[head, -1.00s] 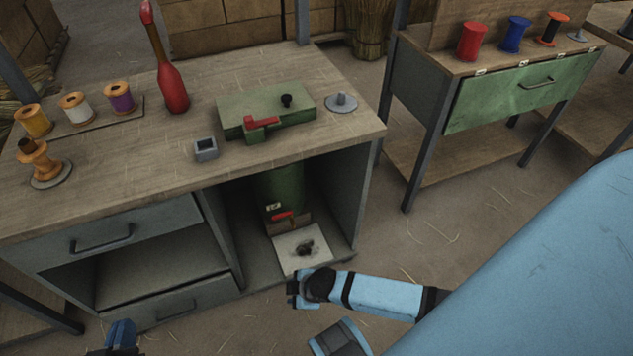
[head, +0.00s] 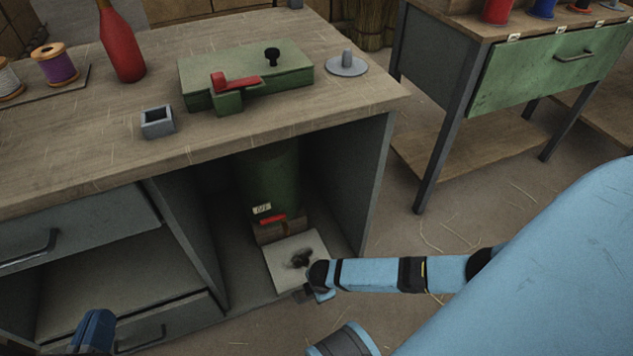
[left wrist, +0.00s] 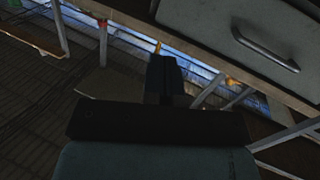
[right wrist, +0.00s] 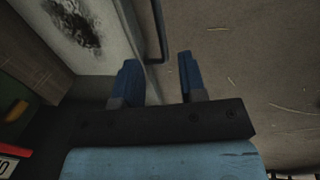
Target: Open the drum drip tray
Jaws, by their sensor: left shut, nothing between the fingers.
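The drip tray (head: 282,252) is a pale square panel with a dark stain, low in the open bay under the green drum (head: 270,180). It also shows in the right wrist view (right wrist: 105,20), with a dark bar handle (right wrist: 160,40) along its front edge. My right gripper (head: 312,294) is at the tray's front edge. In the right wrist view it is open and empty (right wrist: 160,78), its fingers just short of the handle, which lies ahead between them. My left gripper (head: 95,330) is low at the left, shut and empty, also in the left wrist view (left wrist: 163,75).
The workbench (head: 240,135) carries a green box with a red lever (head: 240,80), a small grey square holder (head: 157,122) and a red bottle (head: 122,48). A second bench with a green drawer (head: 550,70) stands right. Floor between them is clear.

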